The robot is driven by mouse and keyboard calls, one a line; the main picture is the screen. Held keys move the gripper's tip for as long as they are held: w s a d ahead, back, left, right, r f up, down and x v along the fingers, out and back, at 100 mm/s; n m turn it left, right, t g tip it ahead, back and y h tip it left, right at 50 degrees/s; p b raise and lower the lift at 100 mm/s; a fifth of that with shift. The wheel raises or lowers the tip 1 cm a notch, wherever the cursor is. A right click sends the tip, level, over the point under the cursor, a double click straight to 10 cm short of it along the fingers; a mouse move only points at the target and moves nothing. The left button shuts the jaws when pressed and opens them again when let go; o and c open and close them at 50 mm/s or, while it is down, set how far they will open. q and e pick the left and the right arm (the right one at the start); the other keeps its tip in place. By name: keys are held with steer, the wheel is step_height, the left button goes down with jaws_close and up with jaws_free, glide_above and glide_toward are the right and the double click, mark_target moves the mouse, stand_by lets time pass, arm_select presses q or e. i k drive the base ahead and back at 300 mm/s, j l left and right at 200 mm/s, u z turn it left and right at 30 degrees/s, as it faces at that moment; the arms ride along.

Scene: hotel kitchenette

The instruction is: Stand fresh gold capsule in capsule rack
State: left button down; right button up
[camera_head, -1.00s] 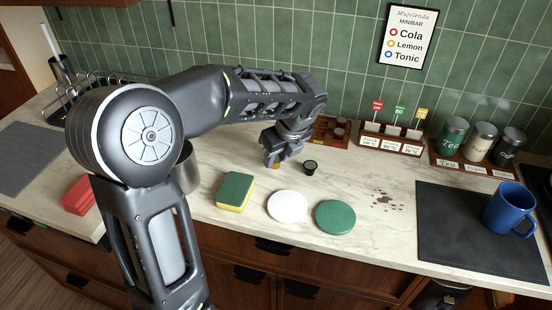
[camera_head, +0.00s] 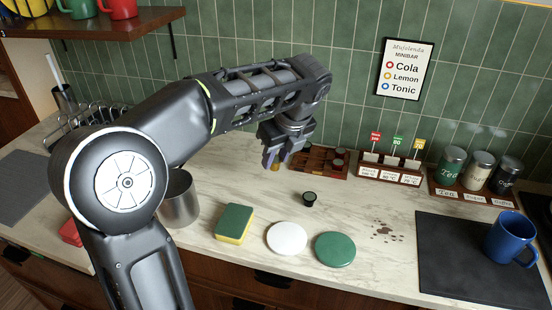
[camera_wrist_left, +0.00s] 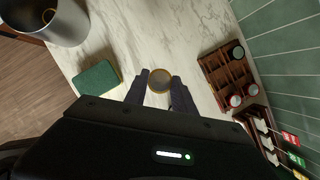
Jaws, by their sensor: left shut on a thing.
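My left gripper (camera_head: 271,158) is shut on a gold capsule (camera_wrist_left: 160,80). The wrist view shows the capsule's round gold-brown top between the two fingertips; in the head view only a little gold (camera_head: 275,167) shows under the fingers. The gripper is above the counter, left of the wooden capsule rack (camera_head: 322,174) and apart from it. In the wrist view the rack (camera_wrist_left: 222,72) lies to the right, with a dark capsule and two red-and-white ones along its far side and empty compartments nearer. My right gripper is not in view.
A dark capsule (camera_head: 309,199) stands on the counter in front of the rack. A sponge (camera_head: 233,223), white disc (camera_head: 287,238) and green disc (camera_head: 335,249) lie nearer. A metal canister (camera_head: 180,200) stands left. A labelled holder (camera_head: 390,174) stands right of the rack.

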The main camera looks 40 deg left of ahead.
mark_target(322, 158)
steer(key=k, duration=1)
